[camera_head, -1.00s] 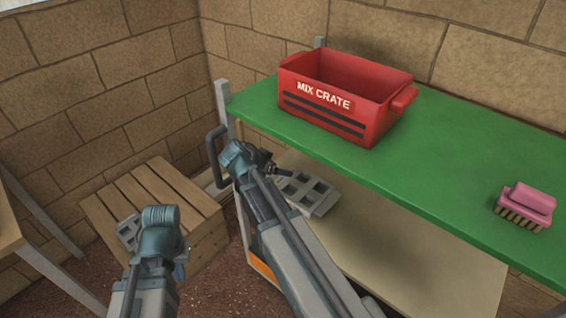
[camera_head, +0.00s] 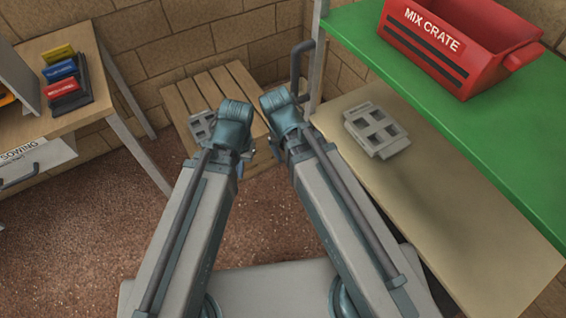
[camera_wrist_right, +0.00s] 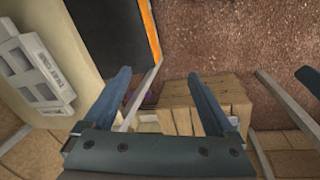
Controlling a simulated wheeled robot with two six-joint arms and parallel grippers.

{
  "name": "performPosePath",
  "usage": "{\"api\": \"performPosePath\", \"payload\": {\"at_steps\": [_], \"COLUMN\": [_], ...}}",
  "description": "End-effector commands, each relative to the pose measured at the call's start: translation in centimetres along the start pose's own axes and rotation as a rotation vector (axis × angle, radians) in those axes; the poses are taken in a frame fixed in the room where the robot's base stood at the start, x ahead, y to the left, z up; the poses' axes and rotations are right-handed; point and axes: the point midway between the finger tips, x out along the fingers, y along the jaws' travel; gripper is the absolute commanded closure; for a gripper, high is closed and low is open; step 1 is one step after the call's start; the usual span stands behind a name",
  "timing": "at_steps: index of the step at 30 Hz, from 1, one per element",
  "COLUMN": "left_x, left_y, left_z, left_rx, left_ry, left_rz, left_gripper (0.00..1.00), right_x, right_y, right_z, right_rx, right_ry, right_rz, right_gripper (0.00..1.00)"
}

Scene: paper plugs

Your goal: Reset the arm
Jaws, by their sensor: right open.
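My left arm comes up from the bottom of the head view to a bent blue-grey wrist. Its gripper (camera_head: 240,166) is mostly hidden behind and below that wrist, so its fingers do not show clearly. My right arm stands close beside it, its wrist joint (camera_head: 281,104) at the left edge of the shelf unit. In the right wrist view, my right gripper (camera_wrist_right: 158,76) is open, with two blue fingers wide apart and nothing between them. A wooden slatted crate (camera_wrist_right: 205,105) shows beyond the fingers, apart from them.
The green shelf (camera_head: 440,110) holds a red mix crate (camera_head: 455,50). A grey slotted tray (camera_head: 375,130) lies on the lower beige shelf (camera_head: 450,215). Another grey tray (camera_head: 203,128) lies on the wooden crate (camera_head: 230,85). A table (camera_head: 50,45) stands left. The floor (camera_head: 120,215) between is clear.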

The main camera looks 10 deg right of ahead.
Motion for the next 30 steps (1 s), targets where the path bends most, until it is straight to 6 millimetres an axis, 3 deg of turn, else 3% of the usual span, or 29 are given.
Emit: {"api": "performPosePath", "payload": {"at_steps": [3,6,20,26,30], "left_x": [0.0,0.0,-0.8,-4.7,-8.8], "left_y": [0.0,0.0,-0.1,-0.4,-0.8], "left_z": [0.0,0.0,0.1,0.3,0.5], "left_rx": [0.0,0.0,0.0,0.0,0.0], "left_ry": [0.0,0.0,0.0,0.0,0.0], "left_rz": [0.0,0.0,0.0,0.0,0.0], "left_gripper": [1.0,1.0,1.0,1.0,1.0], "right_x": [-0.4,-0.6,-1.4,-5.2,-9.3], "right_y": [-2.6,-3.6,-3.6,-2.9,-2.0], "right_z": [2.7,3.5,3.6,3.4,3.3], "right_rx": [-0.189,-0.269,-0.29,-0.289,-0.288], "right_ry": [-0.042,-0.056,-0.06,-0.059,-0.059], "right_rz": [-0.07,-0.1,-0.107,-0.106,-0.106], "right_gripper": [0.1,0.1,0.1,0.1,0.1]}}
